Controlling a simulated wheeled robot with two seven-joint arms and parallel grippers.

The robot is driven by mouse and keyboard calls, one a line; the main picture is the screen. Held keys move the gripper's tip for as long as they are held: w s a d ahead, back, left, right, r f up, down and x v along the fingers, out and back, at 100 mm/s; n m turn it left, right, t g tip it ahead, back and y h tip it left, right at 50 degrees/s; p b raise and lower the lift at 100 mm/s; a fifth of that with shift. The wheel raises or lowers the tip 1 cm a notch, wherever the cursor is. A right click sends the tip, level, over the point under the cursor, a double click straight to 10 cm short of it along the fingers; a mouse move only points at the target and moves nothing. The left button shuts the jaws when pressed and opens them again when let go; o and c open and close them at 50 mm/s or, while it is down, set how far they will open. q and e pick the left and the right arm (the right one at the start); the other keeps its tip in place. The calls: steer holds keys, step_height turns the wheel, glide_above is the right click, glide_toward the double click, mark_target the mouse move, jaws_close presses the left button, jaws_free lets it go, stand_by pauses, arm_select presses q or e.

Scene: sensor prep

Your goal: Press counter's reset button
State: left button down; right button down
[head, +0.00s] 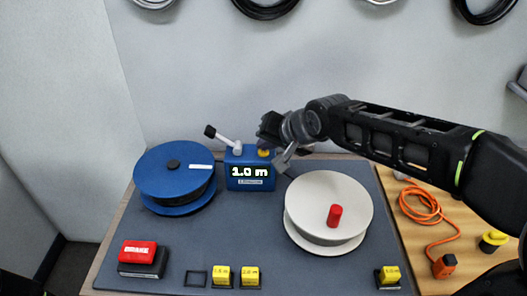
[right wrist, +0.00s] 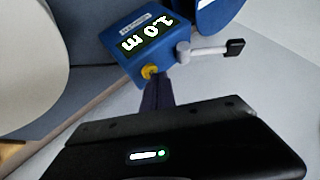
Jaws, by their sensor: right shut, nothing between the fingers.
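The blue counter (head: 248,168) stands at the back middle of the mat and reads 1.0 m. It also shows in the right wrist view (right wrist: 140,50). A yellow button (head: 264,152), seen in the right wrist view (right wrist: 149,72) too, sits on the counter beside the lever. My right gripper (head: 281,164) is shut and empty, just right of the counter. In the right wrist view its dark fingertips (right wrist: 157,84) lie close to the button; I cannot tell whether they touch it. My left gripper is not in view.
A blue spool (head: 174,172) stands left of the counter, and a white spool (head: 300,205) with a red peg stands to the right. The counter's lever (head: 224,139) leans up left. A red BRAKE block (head: 138,251) and several yellow blocks line the front. An orange cord (head: 425,205) lies right.

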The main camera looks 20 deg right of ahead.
mark_target(266, 154)
steer(key=shift+f+b, duration=0.3)
steer(key=shift+r, duration=0.1)
stand_by(0.4)
steer(key=shift+r+p, duration=0.55)
steer(key=shift+r, duration=0.2)
steer(key=shift+r, duration=0.1)
steer(key=shift+r+p, duration=1.7)
steer(key=shift+r, duration=0.75)
